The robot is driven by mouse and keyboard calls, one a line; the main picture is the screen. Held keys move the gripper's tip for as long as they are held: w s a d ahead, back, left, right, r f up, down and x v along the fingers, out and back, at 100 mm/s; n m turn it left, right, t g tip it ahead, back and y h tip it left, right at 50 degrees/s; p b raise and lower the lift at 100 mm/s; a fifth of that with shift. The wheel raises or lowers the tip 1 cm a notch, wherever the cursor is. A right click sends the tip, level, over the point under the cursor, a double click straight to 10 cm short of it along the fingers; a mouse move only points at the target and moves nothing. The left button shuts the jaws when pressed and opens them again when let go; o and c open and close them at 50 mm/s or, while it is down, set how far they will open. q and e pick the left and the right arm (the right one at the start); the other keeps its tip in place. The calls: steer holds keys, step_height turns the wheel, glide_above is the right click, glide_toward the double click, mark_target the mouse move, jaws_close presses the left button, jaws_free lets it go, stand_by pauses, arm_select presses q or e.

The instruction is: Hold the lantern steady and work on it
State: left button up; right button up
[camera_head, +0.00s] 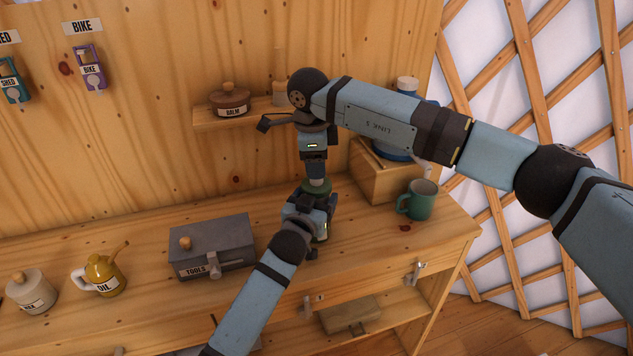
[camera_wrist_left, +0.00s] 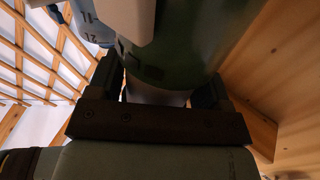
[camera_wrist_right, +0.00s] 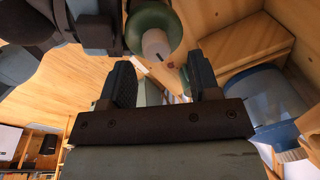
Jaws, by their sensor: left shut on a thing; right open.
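My right gripper (camera_head: 316,176) points down right above the lantern, open. In the right wrist view the lantern's round green top (camera_wrist_right: 152,18), with a pale centre, lies just beyond the spread fingers (camera_wrist_right: 160,80). Nothing shows between those fingers. Contact between right fingers and lantern cannot be told.
A green mug (camera_head: 420,200) and a wooden box (camera_head: 388,184) stand close to the right. A grey tool box (camera_head: 212,247), yellow oil can (camera_head: 103,275) and pale lidded pot (camera_head: 31,292) stand left. A shelf (camera_head: 213,118) bears a brown balm pot (camera_head: 230,101).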

steer(key=m, duration=0.3)
steer(key=f+m, duration=0.1)
steer(key=m, duration=0.2)
steer(key=shift+s+f+m+t, duration=0.1)
steer(key=shift+m+t, duration=0.2)
steer(key=m, duration=0.4)
steer(key=f+m, duration=0.1)
steer(key=m, duration=0.1)
steer(key=shift+a+t+h, duration=0.1)
steer(key=shift+t+h, duration=0.3)
steer(key=m, duration=0.6)
steer(key=shift+f+t, duration=0.25)
steer(key=shift+t, duration=0.05)
steer(key=m, duration=0.5)
steer(key=shift+s+f+t+h, duration=0.1)
steer(key=shift+f+t+h, duration=0.05)
steer(key=shift+t+h, duration=0.15)
steer(key=shift+c, duration=0.4)
steer(key=c, duration=0.7)
steer(key=shift+c, duration=0.2)
